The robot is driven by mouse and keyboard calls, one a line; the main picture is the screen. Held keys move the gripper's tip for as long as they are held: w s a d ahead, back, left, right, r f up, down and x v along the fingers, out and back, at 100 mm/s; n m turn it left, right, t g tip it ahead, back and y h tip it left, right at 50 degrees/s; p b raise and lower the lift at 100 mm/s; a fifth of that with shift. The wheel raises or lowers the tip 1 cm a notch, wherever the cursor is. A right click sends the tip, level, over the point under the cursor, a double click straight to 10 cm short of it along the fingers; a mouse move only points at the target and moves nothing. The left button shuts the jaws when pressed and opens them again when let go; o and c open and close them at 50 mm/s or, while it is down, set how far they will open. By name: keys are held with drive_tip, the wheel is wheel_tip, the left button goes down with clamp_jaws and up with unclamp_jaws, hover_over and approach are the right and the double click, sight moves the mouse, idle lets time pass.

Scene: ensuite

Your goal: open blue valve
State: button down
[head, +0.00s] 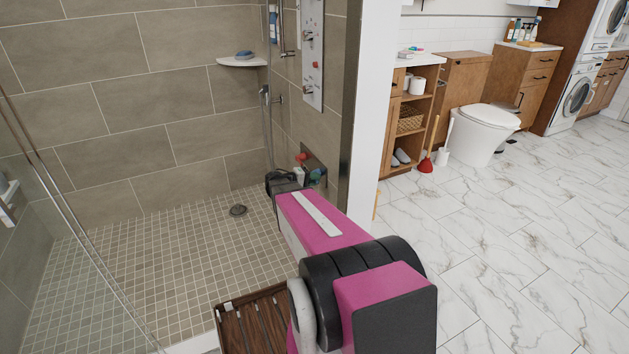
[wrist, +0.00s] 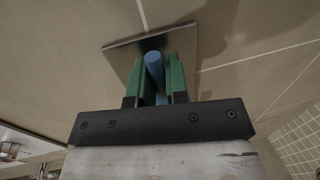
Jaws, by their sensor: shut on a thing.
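The blue valve (wrist: 154,70) is a rounded blue handle in front of a square metal plate (wrist: 122,52) on the tiled wall. In the wrist view it lies between the two green fingers of my gripper (wrist: 156,75), which is shut on it. In the head view the blue valve (head: 317,173) shows as a small patch low on the shower's right wall, just beyond my gripper and partly hidden by it. How far the handle is turned cannot be told.
A red handle (head: 301,157) sits above the blue valve. A shower panel (head: 312,55) is higher on that wall, with a corner shelf (head: 241,61) left of it. A glass screen (head: 75,215) stands left, and a wooden slatted mat (head: 250,322) lies below my arm.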

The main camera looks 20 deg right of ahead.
drive_tip(key=shift+w, duration=0.35)
drive_tip(key=c, duration=1.1)
unclamp_jaws()
drive_tip(key=shift+s+a, duration=0.1)
drive_tip(key=a, duration=0.3)
drive_tip(key=a+r, duration=0.1)
drive_tip(key=a, duration=0.3)
drive_tip(key=a+r, duration=0.1)
drive_tip(key=a, duration=0.2)
drive_tip(key=shift+s+a, duration=0.15)
drive_tip(key=shift+a, duration=0.1)
drive_tip(key=s+a+f+g+y, duration=0.1)
drive_tip(key=s+a+f+y, duration=0.35)
drive_tip(key=s+y, duration=0.45)
drive_tip(key=s+a+y, duration=0.2)
drive_tip(key=a, duration=0.1)
drive_tip(key=s+a+y, duration=0.2)
drive_tip(key=a, duration=0.1)
drive_tip(key=s+a+y, duration=0.2)
drive_tip(key=s+a, duration=0.1)
drive_tip(key=shift+f+t+y, duration=0.15)
drive_tip(key=shift+t+y, duration=0.15)
drive_tip(key=shift+y, duration=0.1)
